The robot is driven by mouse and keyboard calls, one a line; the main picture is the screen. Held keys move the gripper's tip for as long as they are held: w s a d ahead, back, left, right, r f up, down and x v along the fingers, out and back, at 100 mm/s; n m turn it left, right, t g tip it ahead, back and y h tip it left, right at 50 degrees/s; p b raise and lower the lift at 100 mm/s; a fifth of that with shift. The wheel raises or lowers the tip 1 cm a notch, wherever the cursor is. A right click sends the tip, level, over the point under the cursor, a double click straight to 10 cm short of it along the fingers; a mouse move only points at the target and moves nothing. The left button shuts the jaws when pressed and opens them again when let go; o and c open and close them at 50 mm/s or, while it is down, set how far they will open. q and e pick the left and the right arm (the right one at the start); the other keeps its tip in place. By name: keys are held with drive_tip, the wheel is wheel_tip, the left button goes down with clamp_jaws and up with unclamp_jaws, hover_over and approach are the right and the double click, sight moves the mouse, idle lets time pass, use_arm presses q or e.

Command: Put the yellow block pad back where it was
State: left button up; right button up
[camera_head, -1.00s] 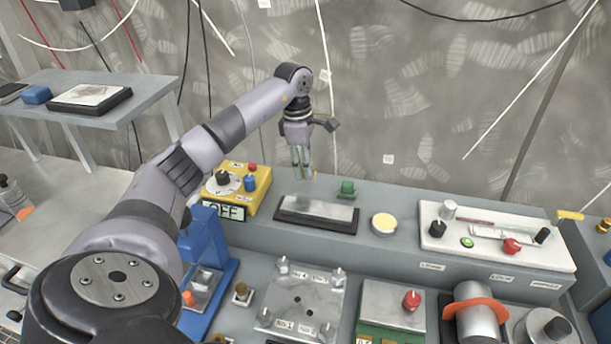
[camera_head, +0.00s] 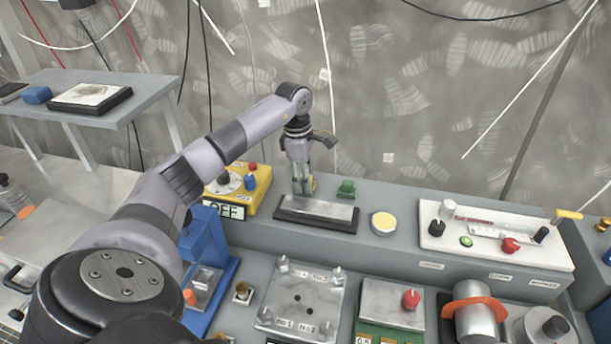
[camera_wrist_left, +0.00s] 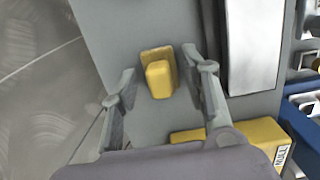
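The yellow block pad (camera_wrist_left: 158,78), a block on a flat yellow plate, shows in the left wrist view between the fingers of my left gripper (camera_wrist_left: 160,92). There is a visible gap on each side, so the fingers are open around it and do not appear to touch it. In the head view my left gripper (camera_head: 303,190) points down behind the steel plate, and a bit of the yellow block pad (camera_head: 313,184) shows at its fingertips. Whether the pad rests on the grey ledge is hard to tell. My right gripper is not in view.
A steel plate on a black base (camera_head: 316,212) lies just in front of the gripper. A yellow control box (camera_head: 240,190) stands left, a green block (camera_head: 346,189) right. A round yellow-topped dish (camera_head: 384,222) and a white tray (camera_head: 450,238) are farther right.

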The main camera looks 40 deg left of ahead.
use_arm(q)
drive_tip(key=shift+o, duration=0.3)
drive_tip(key=shift+r, duration=0.25)
wheel_tip(320, 180, up, 12)
drive_tip(key=a+b, duration=0.1)
drive_tip(key=b, duration=0.1)
drive_tip(key=shift+s+a+f, duration=0.15)
drive_tip(key=shift+s, duration=0.25)
idle(0.6)
